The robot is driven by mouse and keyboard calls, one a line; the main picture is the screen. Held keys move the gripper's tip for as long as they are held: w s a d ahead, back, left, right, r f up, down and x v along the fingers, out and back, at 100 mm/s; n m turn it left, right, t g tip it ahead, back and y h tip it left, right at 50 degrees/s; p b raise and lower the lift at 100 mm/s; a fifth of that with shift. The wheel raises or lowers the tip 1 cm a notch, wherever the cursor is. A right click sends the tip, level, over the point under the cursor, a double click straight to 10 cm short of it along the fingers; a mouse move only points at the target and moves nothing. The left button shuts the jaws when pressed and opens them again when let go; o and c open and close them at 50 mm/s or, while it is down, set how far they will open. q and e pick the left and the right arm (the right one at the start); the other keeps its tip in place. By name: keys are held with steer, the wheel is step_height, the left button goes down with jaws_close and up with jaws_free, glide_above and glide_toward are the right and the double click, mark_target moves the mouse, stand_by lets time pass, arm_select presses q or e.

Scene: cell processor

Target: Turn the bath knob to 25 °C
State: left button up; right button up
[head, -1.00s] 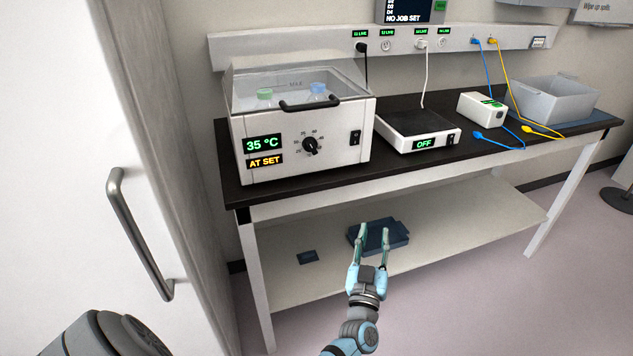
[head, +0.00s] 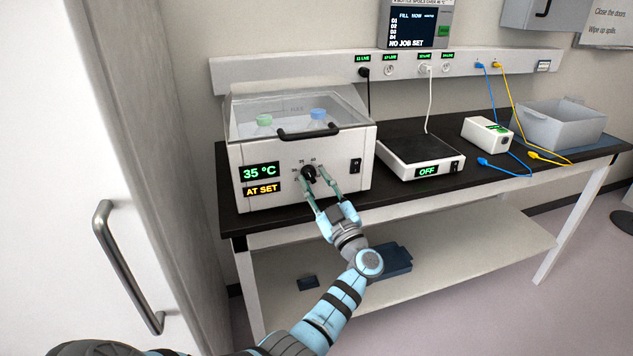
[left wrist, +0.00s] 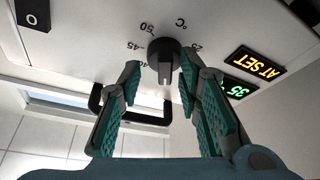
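The bath (head: 240,162) is a white box with a clear lid at the bench's left end. Its black knob (head: 308,172) is on the front, right of a green display (head: 261,172) reading 35 °C and an orange AT SET display (head: 263,188). My left gripper (head: 313,176) is at the knob, its fingers spread. In the left wrist view, which is upside down, the knob (left wrist: 165,58) lies between the two fingertips; the right one is close to its edge, contact unclear. The knob's pale mark points down the picture. Fingers hide part of the scale. My right gripper is not seen.
The lid handle (head: 308,133) sits just above the knob, and a black switch (head: 355,166) to its right. A flat device (head: 427,171) reading OFF stands right of the bath. A tall white cabinet with a handle (head: 128,268) stands at left.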

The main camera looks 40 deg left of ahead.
arm_select(q)
steer(key=shift+s+a, duration=0.1)
steer(key=shift+s, duration=0.1)
steer(key=shift+s+a, duration=0.1)
jaws_close()
steer(key=shift+r, duration=0.1)
